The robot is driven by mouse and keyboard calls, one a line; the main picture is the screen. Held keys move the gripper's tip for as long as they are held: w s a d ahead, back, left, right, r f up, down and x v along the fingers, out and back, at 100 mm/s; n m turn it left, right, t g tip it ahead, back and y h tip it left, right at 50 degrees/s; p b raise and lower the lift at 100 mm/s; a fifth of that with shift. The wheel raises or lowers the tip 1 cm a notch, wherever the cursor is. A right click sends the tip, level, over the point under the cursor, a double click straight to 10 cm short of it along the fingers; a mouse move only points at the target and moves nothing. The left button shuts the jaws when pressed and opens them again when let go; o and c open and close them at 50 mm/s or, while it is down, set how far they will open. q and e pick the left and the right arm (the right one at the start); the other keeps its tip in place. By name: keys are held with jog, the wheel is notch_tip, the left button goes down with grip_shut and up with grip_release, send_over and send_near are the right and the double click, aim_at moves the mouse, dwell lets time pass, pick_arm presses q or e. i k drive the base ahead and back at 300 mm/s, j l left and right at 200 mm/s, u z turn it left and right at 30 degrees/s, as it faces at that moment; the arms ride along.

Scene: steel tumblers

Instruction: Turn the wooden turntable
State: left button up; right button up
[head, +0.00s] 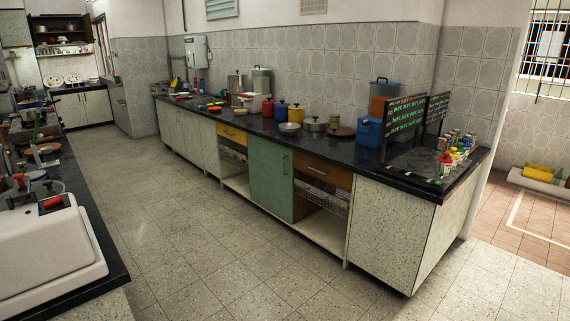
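A flat round brown disc (342,132) lies on the dark counter (300,141) along the back wall, in the right half of the head view. It looks like the wooden turntable, but it is small and far off. A small jar-like thing (334,121) shows at its back edge; I cannot tell whether it stands on the disc or behind it. Neither of my grippers is in view.
Steel pots (315,124) stand left of the disc, and a blue box (369,132) stands right of it. Black menu boards (407,116) and several cans stand farther right. The tiled floor (210,230) between the counters is clear.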

aim_at(344, 131)
jog(key=i, duration=2.85)
